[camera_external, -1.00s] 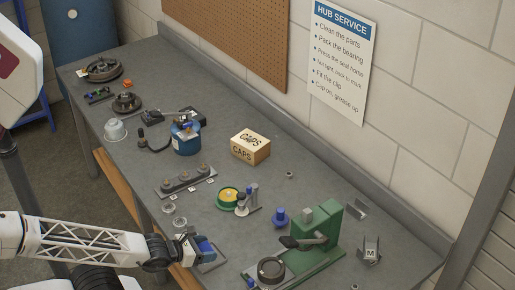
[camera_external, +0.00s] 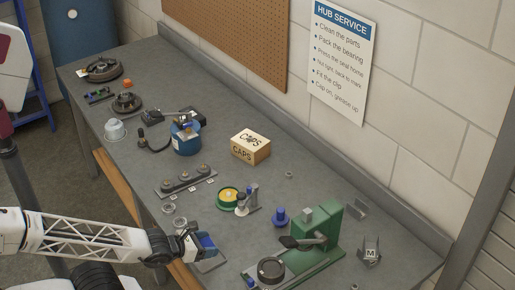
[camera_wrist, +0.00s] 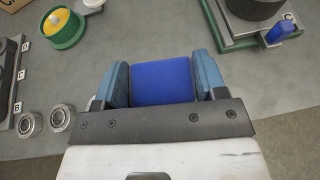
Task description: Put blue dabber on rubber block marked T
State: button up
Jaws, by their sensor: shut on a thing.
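My gripper (camera_wrist: 165,85) is shut on a smooth blue piece (camera_wrist: 165,82), which fills the space between its two blue-grey fingers. I cannot tell from its visible face whether this is the dabber. In the external view my gripper (camera_external: 205,241) is at the table's near edge, over or beside a grey plate (camera_external: 211,264); contact is unclear. A separate blue knob-shaped thing (camera_external: 279,216) stands upright left of the green press. I cannot make out a block marked T in either view.
The green press (camera_external: 318,243) stands to the right, with a bracket marked M (camera_external: 371,252) beyond it. A yellow-and-green round tin (camera_external: 228,197), two metal bearings (camera_wrist: 45,121) and a labelled rack (camera_external: 185,182) are nearby. The CAPS box (camera_external: 250,146) is farther back.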

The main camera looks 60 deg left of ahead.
jog(key=w+a+r+n+y, duration=0.1)
jog(key=w+a+r, duration=0.5)
jog(key=w+r, duration=0.15)
jog(key=w+a+r, duration=0.6)
jog(key=w, duration=0.3)
jog(key=w+a+r, duration=0.3)
jog(key=w+a, duration=0.3)
jog(key=a, duration=0.2)
jog(key=w+a+r, duration=0.2)
jog(key=w+a, duration=0.4)
jog(key=a, duration=0.2)
jog(key=w+a+f, duration=0.1)
jog(key=w+a, duration=0.3)
jog(key=a, duration=0.6)
jog(key=w+a+f, duration=0.1)
jog(key=w+a, duration=0.3)
jog(key=a, duration=0.7)
jog(key=a+f, duration=0.4)
jog(key=a, duration=0.7)
jog(key=s+a+f, duration=0.1)
jog(key=a+f, duration=0.2)
jog(key=a, duration=0.9)
jog(key=shift+s+a+f+y, duration=0.2)
jog(key=shift+s+f+y, duration=0.1)
jog(key=shift+f, duration=0.1)
jog(key=shift+f, duration=0.15)
jog(key=shift+f, duration=3)
